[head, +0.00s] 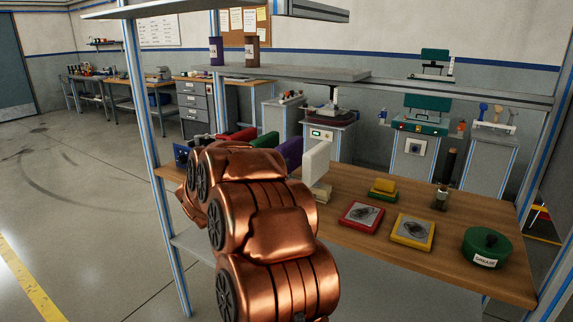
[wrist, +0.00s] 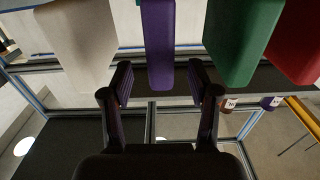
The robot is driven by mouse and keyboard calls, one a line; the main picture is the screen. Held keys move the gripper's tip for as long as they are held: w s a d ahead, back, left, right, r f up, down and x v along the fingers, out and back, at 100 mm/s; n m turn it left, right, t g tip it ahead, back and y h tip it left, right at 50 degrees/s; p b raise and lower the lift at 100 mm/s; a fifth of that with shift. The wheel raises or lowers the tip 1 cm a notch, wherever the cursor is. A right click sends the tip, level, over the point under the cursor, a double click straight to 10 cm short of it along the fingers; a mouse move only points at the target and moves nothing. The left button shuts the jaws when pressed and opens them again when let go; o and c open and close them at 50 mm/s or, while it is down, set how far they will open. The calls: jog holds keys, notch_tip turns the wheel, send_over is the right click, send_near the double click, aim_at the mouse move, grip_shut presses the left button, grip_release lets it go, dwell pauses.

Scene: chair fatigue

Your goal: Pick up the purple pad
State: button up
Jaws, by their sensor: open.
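The purple pad (head: 290,152) stands upright on the wooden bench in the head view, partly hidden behind my copper-coloured arm. In the wrist view the purple pad (wrist: 158,45) is a narrow upright block at the top centre. My gripper (wrist: 160,80) is open and empty, its two dark fingers apart, one toward each side of the pad's width. The pad appears just beyond the fingertips; I cannot tell whether they touch it. In the head view my gripper is hidden by the arm.
A white pad (wrist: 75,45) stands left of the purple one in the wrist view; a green pad (wrist: 245,40) and a red pad (wrist: 298,40) stand right. On the bench are red (head: 361,215) and yellow (head: 412,230) trays and a green grease tin (head: 487,247). A shelf (head: 300,70) runs above.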

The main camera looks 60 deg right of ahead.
aim_at(287, 154)
jog(key=shift+d+f, duration=0.2)
jog(key=shift+d, duration=0.4)
jog(key=shift+d+f, duration=0.15)
jog(key=shift+d, duration=0.4)
jog(key=shift+w+d+r, duration=0.1)
jog(key=shift+w+d, duration=0.05)
jog(key=shift+d, duration=1.3)
jog(key=shift+w+d+r, duration=0.1)
jog(key=shift+d, duration=1.3)
jog(key=shift+c, duration=0.2)
grip_shut()
